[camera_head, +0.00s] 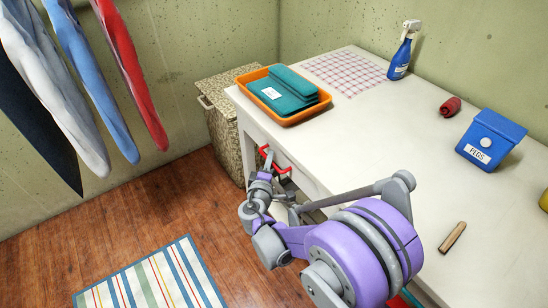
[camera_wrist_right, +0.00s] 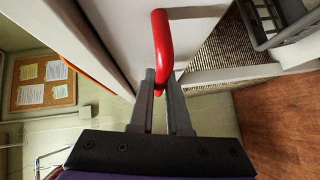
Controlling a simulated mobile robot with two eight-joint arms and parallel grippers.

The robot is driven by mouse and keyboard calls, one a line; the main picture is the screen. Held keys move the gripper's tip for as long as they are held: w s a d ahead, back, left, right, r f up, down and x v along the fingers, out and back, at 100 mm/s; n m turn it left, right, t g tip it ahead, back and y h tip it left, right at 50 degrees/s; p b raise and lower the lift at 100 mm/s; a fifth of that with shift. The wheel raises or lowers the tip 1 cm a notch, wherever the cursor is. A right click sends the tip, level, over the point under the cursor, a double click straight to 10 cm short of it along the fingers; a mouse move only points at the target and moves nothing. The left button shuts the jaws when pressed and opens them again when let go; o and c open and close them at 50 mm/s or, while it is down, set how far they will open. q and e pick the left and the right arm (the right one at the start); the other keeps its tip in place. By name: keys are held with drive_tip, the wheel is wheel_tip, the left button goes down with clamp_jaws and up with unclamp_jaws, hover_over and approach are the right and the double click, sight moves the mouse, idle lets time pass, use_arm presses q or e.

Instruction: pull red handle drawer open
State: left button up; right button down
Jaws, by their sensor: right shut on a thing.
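The red handle (camera_head: 281,169) is on the white drawer front (camera_head: 303,181) below the tabletop's edge. In the right wrist view the red handle (camera_wrist_right: 162,42) stands out from the white front, with one end between my fingertips. My right gripper (camera_wrist_right: 162,88) is shut on the red handle; it also shows in the head view (camera_head: 265,172), partly covering the handle. Whether the drawer stands out from the table is hard to tell. My left gripper is not in view.
On the white table (camera_head: 350,140) are an orange tray (camera_head: 290,121) with teal cloths, a blue spray bottle (camera_head: 401,55), a blue pegs box (camera_head: 490,139) and a red roll (camera_head: 450,107). A wicker hamper (camera_head: 216,105) stands beside the table. Wooden floor to the left is mostly clear.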

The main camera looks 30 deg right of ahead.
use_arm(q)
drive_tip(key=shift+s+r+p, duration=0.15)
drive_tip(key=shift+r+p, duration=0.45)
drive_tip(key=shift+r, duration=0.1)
use_arm(e)
drive_tip(key=s+a, duration=0.2)
drive_tip(key=a, duration=2.5)
drive_tip(key=c, duration=0.9)
unclamp_jaws()
drive_tip(key=shift+s+a, duration=0.1)
